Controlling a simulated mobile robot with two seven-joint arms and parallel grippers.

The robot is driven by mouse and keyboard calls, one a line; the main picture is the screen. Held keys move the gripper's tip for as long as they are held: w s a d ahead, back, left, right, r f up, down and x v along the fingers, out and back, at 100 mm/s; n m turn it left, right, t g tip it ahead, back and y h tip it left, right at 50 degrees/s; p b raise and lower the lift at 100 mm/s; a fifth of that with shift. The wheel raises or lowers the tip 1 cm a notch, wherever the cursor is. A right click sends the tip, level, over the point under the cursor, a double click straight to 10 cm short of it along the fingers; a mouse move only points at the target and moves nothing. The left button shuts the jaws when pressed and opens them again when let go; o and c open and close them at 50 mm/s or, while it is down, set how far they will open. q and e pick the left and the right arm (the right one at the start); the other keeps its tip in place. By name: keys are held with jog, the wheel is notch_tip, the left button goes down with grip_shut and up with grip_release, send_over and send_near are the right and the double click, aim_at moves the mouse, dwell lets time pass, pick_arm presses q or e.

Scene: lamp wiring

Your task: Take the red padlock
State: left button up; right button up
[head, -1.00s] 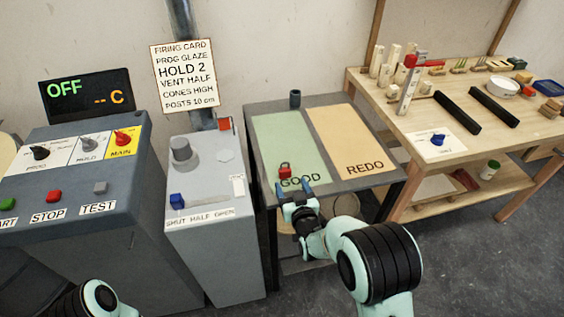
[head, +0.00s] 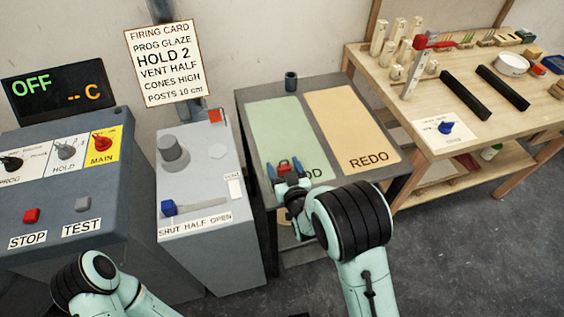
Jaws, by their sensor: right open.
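The red padlock (head: 284,168) sits on the green GOOD area (head: 276,125) of the grey table, near its front edge. My right gripper (head: 285,170) is at the padlock, its two blue fingertips open on either side of it. The gripper's body hides the padlock's lower part, and I cannot tell whether the fingers touch it. My left arm (head: 92,283) shows at the bottom left, but I cannot make out its gripper's fingers.
A dark cup (head: 291,81) stands at the table's back edge. The tan REDO area (head: 350,125) is bare. A grey box with a blue slider (head: 168,208) stands to the left. A wooden bench (head: 480,140) with several parts is at the right.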

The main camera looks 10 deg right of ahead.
jog(key=shift+s, duration=0.15)
jog(key=shift+c, duration=0.6)
jog(key=c, duration=1)
jog(key=shift+o, duration=0.2)
jog(key=shift+r, duration=0.15)
